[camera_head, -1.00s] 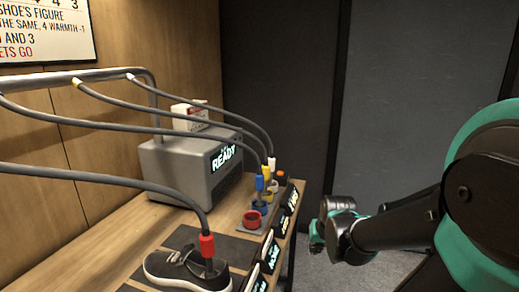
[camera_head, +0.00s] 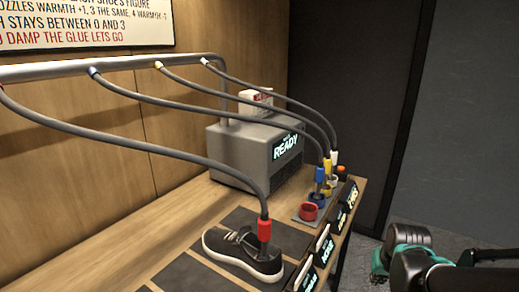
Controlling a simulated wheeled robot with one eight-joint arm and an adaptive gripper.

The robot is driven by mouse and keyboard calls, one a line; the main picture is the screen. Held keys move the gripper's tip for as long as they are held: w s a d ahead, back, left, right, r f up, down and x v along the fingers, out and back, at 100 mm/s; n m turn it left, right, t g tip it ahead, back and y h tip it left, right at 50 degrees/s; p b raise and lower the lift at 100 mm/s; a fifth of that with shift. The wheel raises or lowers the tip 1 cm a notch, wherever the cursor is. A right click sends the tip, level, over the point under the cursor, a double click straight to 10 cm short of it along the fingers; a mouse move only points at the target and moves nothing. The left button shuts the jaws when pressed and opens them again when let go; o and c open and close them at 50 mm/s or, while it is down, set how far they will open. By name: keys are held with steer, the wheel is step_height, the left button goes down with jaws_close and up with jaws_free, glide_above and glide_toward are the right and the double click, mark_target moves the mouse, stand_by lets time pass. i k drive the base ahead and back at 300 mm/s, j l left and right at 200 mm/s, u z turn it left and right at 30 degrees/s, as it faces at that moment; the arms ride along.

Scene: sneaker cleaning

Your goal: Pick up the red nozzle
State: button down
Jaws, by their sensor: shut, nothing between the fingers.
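The red nozzle (camera_head: 264,230) hangs upright at the end of a grey hose in the head view. Its lower metal end reaches down at the opening of the dark sneaker (camera_head: 243,251), which has a pale sole. I cannot tell whether it touches the shoe. My arm shows at the lower right, to the right of the nozzle and well apart from it, beyond the bench edge.
Blue (camera_head: 320,175), yellow and white nozzles on hoses stand at the bench's far end. A red cup (camera_head: 309,212) is near them. A grey machine (camera_head: 245,155) reading READY stands behind. Labelled plates line the bench's right edge. A metal rail (camera_head: 90,66) carries the hoses.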

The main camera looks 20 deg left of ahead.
mark_target(264, 222)
steer(key=k+l+u, duration=0.25)
steer(key=u, duration=0.2)
steer(key=k+l+u, duration=0.25)
steer(key=u, duration=0.2)
steer(key=k, duration=0.1)
